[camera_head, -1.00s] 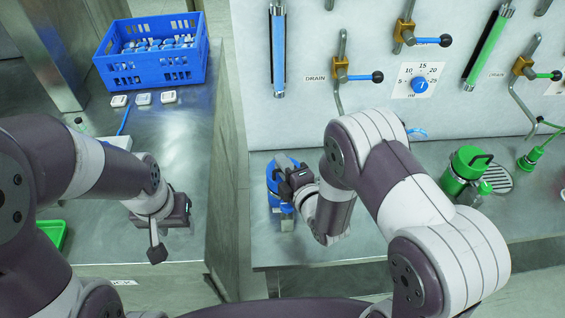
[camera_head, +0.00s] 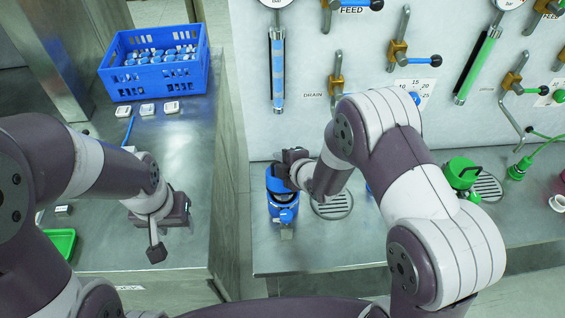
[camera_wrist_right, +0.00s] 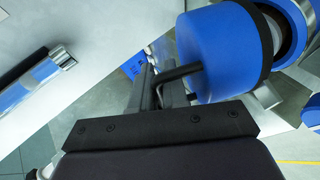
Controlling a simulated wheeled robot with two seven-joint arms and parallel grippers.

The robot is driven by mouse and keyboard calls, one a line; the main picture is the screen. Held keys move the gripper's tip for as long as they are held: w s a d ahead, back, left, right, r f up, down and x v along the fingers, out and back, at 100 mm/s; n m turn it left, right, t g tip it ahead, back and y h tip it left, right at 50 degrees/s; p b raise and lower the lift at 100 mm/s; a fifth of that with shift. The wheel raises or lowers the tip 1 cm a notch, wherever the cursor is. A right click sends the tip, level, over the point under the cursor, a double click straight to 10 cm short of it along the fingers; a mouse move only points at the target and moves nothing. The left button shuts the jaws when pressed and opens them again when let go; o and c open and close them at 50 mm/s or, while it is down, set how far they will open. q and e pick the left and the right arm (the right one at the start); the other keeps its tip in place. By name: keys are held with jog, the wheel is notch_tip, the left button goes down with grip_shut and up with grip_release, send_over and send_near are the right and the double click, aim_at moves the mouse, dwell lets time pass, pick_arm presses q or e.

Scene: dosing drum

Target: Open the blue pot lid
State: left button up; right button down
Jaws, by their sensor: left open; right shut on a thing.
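The blue pot (camera_head: 284,213) stands on the right-hand steel bench, near its left end. Its blue lid (camera_head: 277,182) is tilted up from the body, and the lid also fills the top of the right wrist view (camera_wrist_right: 222,55). My right gripper (camera_head: 288,172) is at the lid. In the wrist view its fingers (camera_wrist_right: 165,88) are shut on the lid's black handle (camera_wrist_right: 182,73). Part of the pot's round rim (camera_wrist_right: 292,28) shows beyond the lid. My left gripper (camera_head: 157,245) is open and empty above the left bench, away from the pot.
A blue crate (camera_head: 157,72) of small containers stands on the left bench, with several white-blue pieces before it. A green pot (camera_head: 461,175) stands right of my right arm. A round drain grate (camera_head: 333,207) lies beside the blue pot. Valves and gauges line the wall panel.

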jog(key=shift+w+g, duration=0.3)
jog(key=shift+w, duration=0.15)
jog(key=shift+w+b, duration=0.3)
jog(key=c, duration=1.6)
grip_release()
jog(key=shift+f, duration=0.1)
jog(key=shift+o, duration=0.4)
jog(key=shift+w+a, duration=0.1)
jog(key=shift+w, duration=0.15)
jog(key=b+v, duration=0.2)
jog(key=v, duration=1)
jog(key=shift+s+r, duration=0.2)
jog(key=shift+r, duration=0.05)
